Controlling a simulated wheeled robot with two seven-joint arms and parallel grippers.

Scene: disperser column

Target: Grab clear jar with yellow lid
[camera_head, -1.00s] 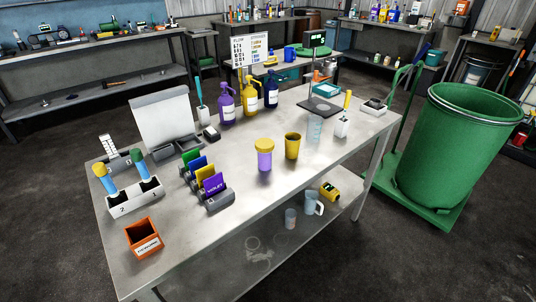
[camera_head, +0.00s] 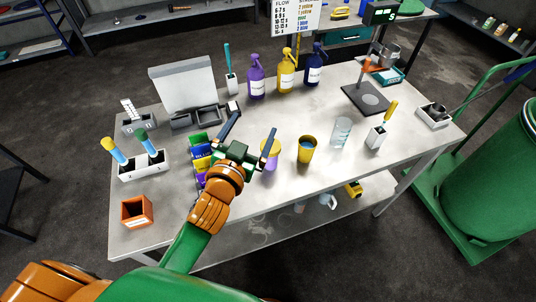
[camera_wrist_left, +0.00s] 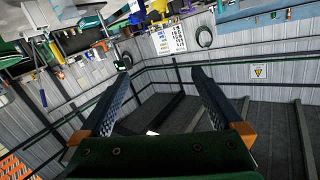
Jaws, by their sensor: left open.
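The clear jar with a yellow lid (camera_head: 272,163) stands upright on the metal table in the head view, with purple contents showing. One finger of my left gripper (camera_head: 255,121) covers part of it. My left gripper is open and empty, its fingers pointing toward the back of the table, just left of the jar in the picture. I cannot tell the exact gap between finger and jar. In the left wrist view, the open fingers (camera_wrist_left: 160,72) have nothing between them, and the jar does not show. My right gripper is not in view.
A yellow cup (camera_head: 307,150) and a clear beaker (camera_head: 341,133) stand right of the jar. Purple (camera_head: 256,80), yellow (camera_head: 286,72) and dark blue (camera_head: 315,68) pump bottles stand behind. The table's front edge is near the jar.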

